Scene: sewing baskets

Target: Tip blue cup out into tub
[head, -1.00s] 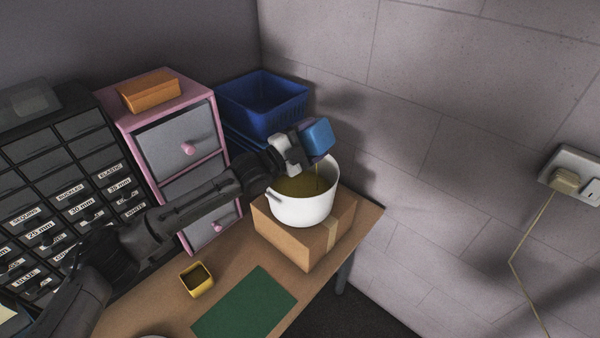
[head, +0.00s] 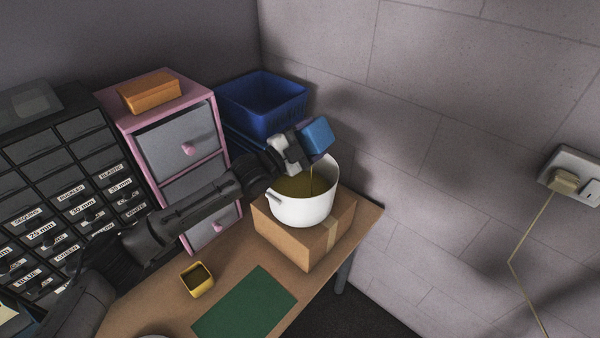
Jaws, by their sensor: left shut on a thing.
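The blue cup (head: 318,136) is held tilted above the white tub (head: 304,208). A thin yellowish stream falls from the cup into the tub, and yellow-brown contents (head: 296,187) show inside the tub. My left gripper (head: 297,150) is shut on the blue cup, just above the tub's far rim. The cup's opening faces down and away, so its inside is hidden. The tub stands upright on a cardboard box (head: 284,240). My right gripper is not in view.
A yellow cup (head: 197,280) and a green mat (head: 245,304) lie on the table. A pink drawer unit (head: 164,98) with an orange box (head: 150,91) on top stands left of the tub. Blue baskets (head: 262,104) stand behind. A wall is close on the right.

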